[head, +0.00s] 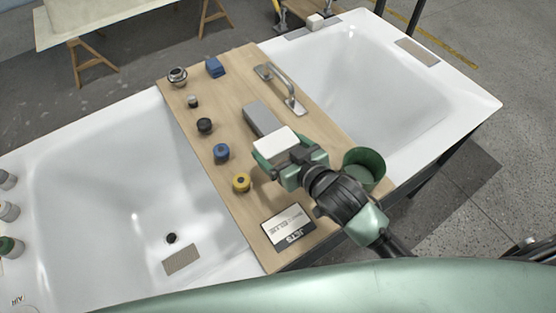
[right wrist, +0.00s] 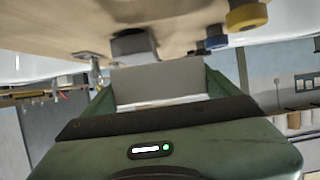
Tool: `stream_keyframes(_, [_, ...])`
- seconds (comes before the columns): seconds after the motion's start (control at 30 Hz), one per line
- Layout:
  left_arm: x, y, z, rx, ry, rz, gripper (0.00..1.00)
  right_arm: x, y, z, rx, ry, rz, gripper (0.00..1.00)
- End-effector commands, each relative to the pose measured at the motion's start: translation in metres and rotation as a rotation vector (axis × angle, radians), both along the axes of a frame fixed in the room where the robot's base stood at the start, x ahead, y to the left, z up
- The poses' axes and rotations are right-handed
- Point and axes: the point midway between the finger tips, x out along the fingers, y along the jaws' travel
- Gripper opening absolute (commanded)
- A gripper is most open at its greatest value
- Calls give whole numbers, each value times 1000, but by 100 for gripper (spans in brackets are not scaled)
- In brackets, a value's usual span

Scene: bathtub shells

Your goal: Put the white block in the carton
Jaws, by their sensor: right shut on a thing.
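My right gripper (head: 277,154) is shut on the white block (head: 275,139) and holds it over the middle of the wooden board. In the right wrist view the block (right wrist: 158,84) sits between the green fingers and looks grey in shadow. I cannot make out a clear carton. A flat piece marked "JETS" (head: 288,228) lies near the board's front end, and I cannot tell whether it is a box or a card. My left gripper is not in view.
The wooden board (head: 222,115) lies across two white tub shells. It bears a grey block (head: 262,117), a metal handle (head: 285,88), a blue block (head: 214,68), a yellow ring piece (head: 241,182) and several knobs. A green pot (head: 363,168) stands right of my gripper.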

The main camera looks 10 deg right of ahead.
Motion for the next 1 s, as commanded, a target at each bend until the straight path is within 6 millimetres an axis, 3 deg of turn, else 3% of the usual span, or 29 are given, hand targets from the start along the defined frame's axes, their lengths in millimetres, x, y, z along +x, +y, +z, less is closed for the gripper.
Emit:
stream_keyframes(0.03, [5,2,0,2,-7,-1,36,-1,0,-10,0,4,1,53])
stream_keyframes(0.2, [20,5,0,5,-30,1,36,0,0,-23,1,0,1,53])
stream_keyframes(0.5, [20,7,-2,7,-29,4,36,0,0,-63,1,1,1,53])
stream_keyframes(0.9, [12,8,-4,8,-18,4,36,0,0,-68,1,0,1,53])
stream_keyframes(0.93, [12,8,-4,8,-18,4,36,-1,0,-68,1,0,1,93])
stream_keyframes(0.97, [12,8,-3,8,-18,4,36,0,0,-68,1,0,1,100])
stream_keyframes(1.0, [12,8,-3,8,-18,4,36,0,0,-68,1,0,1,100])
